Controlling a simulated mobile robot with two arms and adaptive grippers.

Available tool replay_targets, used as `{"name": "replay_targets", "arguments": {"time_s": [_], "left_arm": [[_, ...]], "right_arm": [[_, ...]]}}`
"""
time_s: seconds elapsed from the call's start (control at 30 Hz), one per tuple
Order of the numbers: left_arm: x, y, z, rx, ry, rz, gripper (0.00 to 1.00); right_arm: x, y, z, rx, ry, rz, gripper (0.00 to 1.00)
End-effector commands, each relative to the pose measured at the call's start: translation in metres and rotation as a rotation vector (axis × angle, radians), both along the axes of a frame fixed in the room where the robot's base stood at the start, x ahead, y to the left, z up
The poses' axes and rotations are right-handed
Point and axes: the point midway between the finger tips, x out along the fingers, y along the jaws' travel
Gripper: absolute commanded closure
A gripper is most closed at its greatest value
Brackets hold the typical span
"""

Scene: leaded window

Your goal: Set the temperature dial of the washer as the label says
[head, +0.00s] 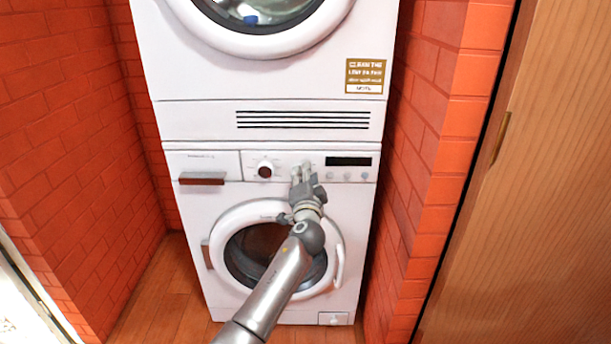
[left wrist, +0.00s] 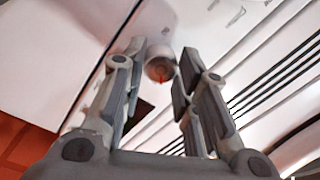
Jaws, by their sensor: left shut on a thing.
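The washer (head: 190,225) is the lower machine of a white stack in the head view. A gold and white label (head: 365,76) is on the upper machine; its small print is too blurred to read. My left gripper (head: 302,170) is at the washer's control panel, right of a dark-centred knob (head: 265,170), and hides the panel part behind it. In the left wrist view, a pale round dial (left wrist: 160,65) with an orange-red mark is between the fingertips of my left gripper (left wrist: 160,72), which is shut on it. I cannot read the dial's setting. My right gripper is not in view.
A dark display (head: 348,161) with small buttons is right of the gripper. A drawer with a brown handle (head: 202,179) is at the left. The round door (head: 225,225) is below, partly behind my arm. Brick walls stand close on both sides.

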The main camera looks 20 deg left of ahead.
Motion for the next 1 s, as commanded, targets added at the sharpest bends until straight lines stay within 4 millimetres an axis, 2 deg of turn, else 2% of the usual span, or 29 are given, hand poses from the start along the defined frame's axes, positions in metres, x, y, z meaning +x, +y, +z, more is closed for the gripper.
{"name": "replay_targets", "arguments": {"time_s": [0.3, 0.6, 0.87, 0.9, 1.0], "left_arm": [[0.0, -0.001, -0.001, 0.126, 0.037, -0.003, 0.96], [0.0, -0.001, -0.001, 0.154, 0.045, -0.004, 0.96], [0.0, -0.002, -0.002, 0.153, 0.045, -0.004, 0.96], [0.0, -0.002, -0.002, 0.153, 0.045, -0.004, 0.69], [0.0, -0.002, -0.001, 0.152, 0.045, -0.004, 0.56]], "right_arm": [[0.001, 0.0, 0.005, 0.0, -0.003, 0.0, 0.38], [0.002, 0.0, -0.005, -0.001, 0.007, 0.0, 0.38], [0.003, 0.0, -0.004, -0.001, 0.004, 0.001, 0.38], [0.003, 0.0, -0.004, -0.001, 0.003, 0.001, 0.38], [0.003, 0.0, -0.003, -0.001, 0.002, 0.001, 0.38]]}}
